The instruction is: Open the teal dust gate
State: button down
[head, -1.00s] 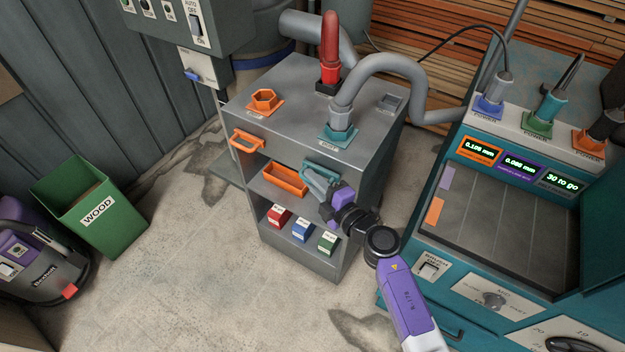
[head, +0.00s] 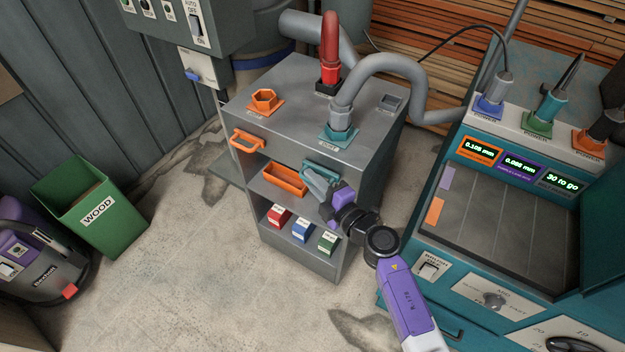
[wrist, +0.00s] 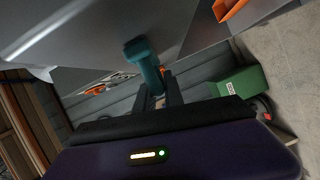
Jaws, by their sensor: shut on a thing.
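The teal dust gate shows as a teal handle (head: 318,168) on the upper front of the grey cabinet (head: 300,90), below the teal port with the grey hose. My gripper (head: 316,183) is at this handle, its grey fingers shut on it. In the wrist view the teal handle (wrist: 145,62) stands up between my fingertips (wrist: 158,88), close to the grey cabinet surface. The fingers partly hide the handle, and how far the gate is slid out cannot be told.
An orange handle (head: 247,140) sticks out at the cabinet's left. An orange tray (head: 285,180) and several small coloured boxes (head: 301,230) sit on the shelves below. The teal machine (head: 500,220) stands close on the right. Floor in front is clear.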

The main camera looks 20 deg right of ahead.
jog(key=s+a+p, duration=0.1)
jog(key=s+a, duration=0.3)
jog(key=a, duration=0.1)
jog(key=shift+a+p, duration=0.25)
jog(key=shift+p, duration=0.15)
jog(key=c, duration=1.5)
grip_release()
jog(key=shift+o, duration=0.2)
jog(key=shift+s, duration=0.15)
jog(key=v, duration=0.7)
jog(key=shift+s, duration=0.25)
jog(key=shift+d, duration=0.1)
